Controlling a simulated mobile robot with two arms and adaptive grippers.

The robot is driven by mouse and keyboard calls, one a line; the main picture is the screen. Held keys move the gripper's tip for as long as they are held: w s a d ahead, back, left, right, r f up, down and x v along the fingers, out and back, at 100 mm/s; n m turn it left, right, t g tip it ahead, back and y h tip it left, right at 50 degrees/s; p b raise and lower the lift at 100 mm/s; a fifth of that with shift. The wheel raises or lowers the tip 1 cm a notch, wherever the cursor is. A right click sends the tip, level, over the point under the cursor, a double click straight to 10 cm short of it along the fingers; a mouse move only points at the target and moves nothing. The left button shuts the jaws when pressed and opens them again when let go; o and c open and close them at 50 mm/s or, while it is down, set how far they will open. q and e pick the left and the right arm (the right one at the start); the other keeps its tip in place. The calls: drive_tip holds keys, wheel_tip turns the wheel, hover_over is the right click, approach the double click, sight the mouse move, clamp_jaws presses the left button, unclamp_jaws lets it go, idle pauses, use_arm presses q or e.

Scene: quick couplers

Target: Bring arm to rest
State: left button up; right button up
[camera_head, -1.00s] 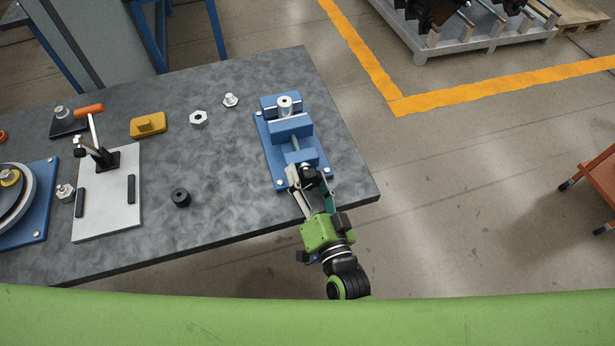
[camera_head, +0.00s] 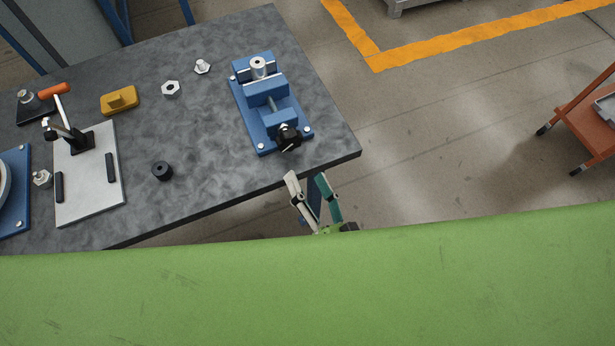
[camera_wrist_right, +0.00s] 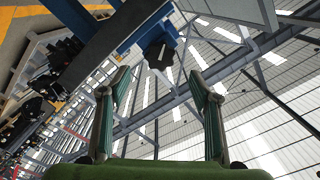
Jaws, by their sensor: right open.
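My right gripper (camera_head: 308,188) is open and empty just off the front edge of the table, below the blue vise in the head view. Its two fingers also show spread apart in the right wrist view (camera_wrist_right: 160,85). The blue vise (camera_head: 266,92) stands on the table's right part with a silver cylindrical part (camera_head: 258,66) in its jaws. The vise's black knob (camera_head: 288,137) faces the gripper and is apart from it; the knob also shows in the right wrist view (camera_wrist_right: 160,55). My left gripper is not in view.
The dark table (camera_head: 215,130) carries a toggle clamp on a silver plate (camera_head: 90,195), a yellow block (camera_head: 119,100), a black ring (camera_head: 162,171), a hex nut (camera_head: 171,88) and a bolt fitting (camera_head: 202,67). An orange cart (camera_head: 590,120) stands at right. Floor between is clear.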

idle(0.3)
drive_tip(key=s+d+f+n+g+h, duration=0.1)
drive_tip(key=s+d+f+n+g, duration=0.15)
drive_tip(key=f, duration=0.75)
drive_tip(key=s+d+f+n+g, duration=0.1)
drive_tip(key=s+f+g, duration=0.15)
drive_tip(key=f, duration=0.85)
drive_tip(key=s+d+f+n+g+h, duration=0.1)
drive_tip(key=s+d+f+g, duration=0.15)
drive_tip(key=f, duration=0.75)
drive_tip(key=s+d+f+n+g+h, duration=0.1)
drive_tip(key=s+d+f+g, duration=0.3)
drive_tip(key=s+d+f, duration=0.3)
drive_tip(key=s+d+f+n+g+h+b, duration=0.1)
drive_tip(key=s+d+f+n+g+h, duration=0.1)
drive_tip(key=s+d+f+g, duration=0.2)
drive_tip(key=s+d+f, duration=0.3)
drive_tip(key=s+f, duration=0.4)
drive_tip(key=s, duration=0.2)
drive_tip(key=shift+s+f+g+h, duration=0.25)
drive_tip(key=shift+s+g+h, duration=0.05)
drive_tip(key=shift+g, duration=0.05)
